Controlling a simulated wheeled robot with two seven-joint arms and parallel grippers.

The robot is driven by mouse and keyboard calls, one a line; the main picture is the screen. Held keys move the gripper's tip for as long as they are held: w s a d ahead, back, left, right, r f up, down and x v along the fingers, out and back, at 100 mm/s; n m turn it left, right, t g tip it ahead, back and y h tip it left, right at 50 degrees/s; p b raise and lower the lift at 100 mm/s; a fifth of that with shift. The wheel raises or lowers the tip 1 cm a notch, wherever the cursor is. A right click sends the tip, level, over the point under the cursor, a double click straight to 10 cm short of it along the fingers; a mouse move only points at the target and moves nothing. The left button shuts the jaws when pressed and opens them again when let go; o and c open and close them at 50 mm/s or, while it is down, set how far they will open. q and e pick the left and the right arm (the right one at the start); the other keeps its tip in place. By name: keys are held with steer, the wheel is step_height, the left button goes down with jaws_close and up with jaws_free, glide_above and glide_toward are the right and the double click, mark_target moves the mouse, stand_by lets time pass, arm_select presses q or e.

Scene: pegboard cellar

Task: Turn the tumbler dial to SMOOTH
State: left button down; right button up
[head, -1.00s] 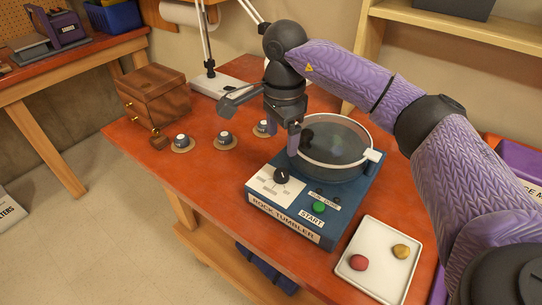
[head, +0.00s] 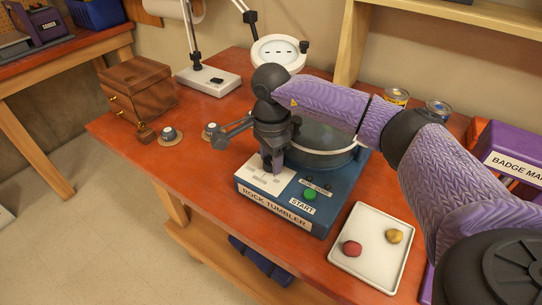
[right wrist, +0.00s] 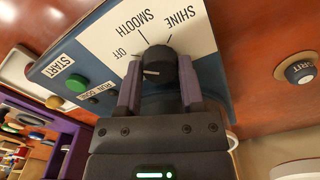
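The blue rock tumbler (head: 325,208) stands on the orange bench with a round drum at its back. Its black dial (right wrist: 161,66) sits on a white label plate and shows in the right wrist view; the gripper covers it in the head view. The label reads OFF (right wrist: 121,54), SMOOTH (right wrist: 130,29) and SHINE (right wrist: 178,19). The dial's white mark lies on the side toward OFF. My right gripper (head: 272,168) is down at the dial, its two fingers (right wrist: 160,85) on either side and apparently touching it. My left gripper is out of view.
A green START button (head: 310,195) is beside the dial. A white tray (head: 345,261) with red and yellow stones stands to the right. Small jars (head: 170,135), a wooden box (head: 135,90) and a magnifier lamp (head: 208,80) stand at the left and back.

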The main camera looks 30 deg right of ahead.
jaws_close()
steer(key=m+p, duration=0.2)
steer(key=m, duration=0.2)
steer(key=shift+r+m, duration=0.15)
steer(key=shift+m, duration=0.15)
steer(key=shift+m+p, duration=1.15)
steer(key=shift+m, duration=1.45)
steer(key=o, duration=0.9)
jaws_free()
steer(key=shift+c, duration=0.2)
